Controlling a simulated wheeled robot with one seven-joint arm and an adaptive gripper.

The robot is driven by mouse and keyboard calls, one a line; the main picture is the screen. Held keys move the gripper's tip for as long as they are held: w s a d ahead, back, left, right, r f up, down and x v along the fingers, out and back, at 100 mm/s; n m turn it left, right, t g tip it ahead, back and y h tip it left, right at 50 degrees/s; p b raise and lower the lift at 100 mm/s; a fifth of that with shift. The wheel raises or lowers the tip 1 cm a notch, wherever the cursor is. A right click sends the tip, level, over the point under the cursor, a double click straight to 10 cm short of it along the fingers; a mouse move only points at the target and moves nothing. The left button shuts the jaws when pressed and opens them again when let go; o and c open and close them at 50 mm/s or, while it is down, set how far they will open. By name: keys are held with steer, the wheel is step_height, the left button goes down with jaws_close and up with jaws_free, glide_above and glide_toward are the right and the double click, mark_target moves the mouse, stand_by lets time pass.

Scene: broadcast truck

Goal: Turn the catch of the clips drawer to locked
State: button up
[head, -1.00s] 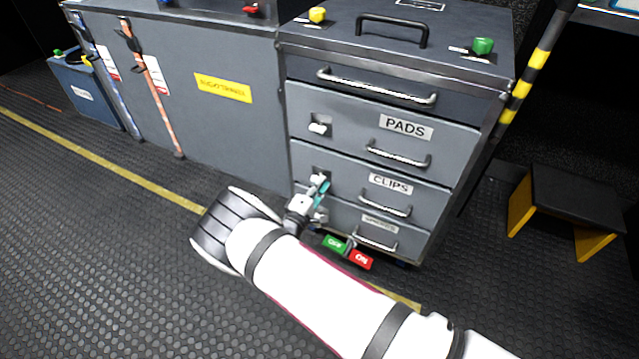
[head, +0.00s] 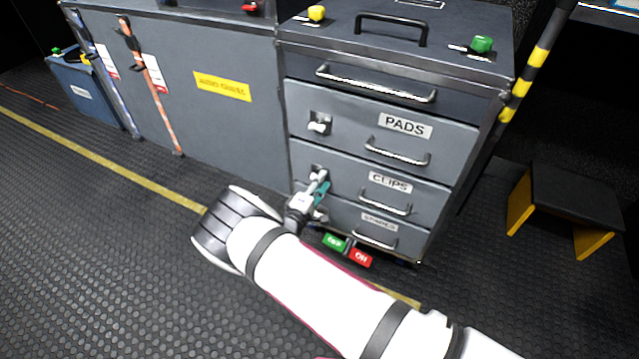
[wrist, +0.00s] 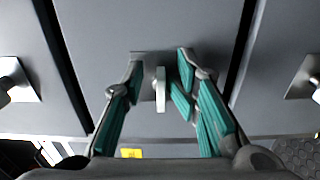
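The clips drawer (head: 345,172) is a grey drawer labelled CLIPS, shut, between the PADS drawer and a lower drawer. Its catch (wrist: 160,88) shows in the wrist view as a thin pale handle on a metal plate, with its long side up and down in that picture. My gripper (wrist: 160,80) is open, with one teal-padded finger on each side of the handle. The right finger looks nearer to it, and I see a gap on the left. I cannot tell whether either finger touches. In the head view my gripper (head: 320,190) partly covers the catch.
The PADS drawer's catch (head: 319,123) sits above. Neighbouring catches show at both sides of the wrist view. Drawer handles (head: 385,205) stick out at right. Green and red tags (head: 347,249) are below the drawers. A black and yellow stool (head: 570,205) stands at right.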

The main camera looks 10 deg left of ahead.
steer(key=v, duration=1.2)
stand_by(0.4)
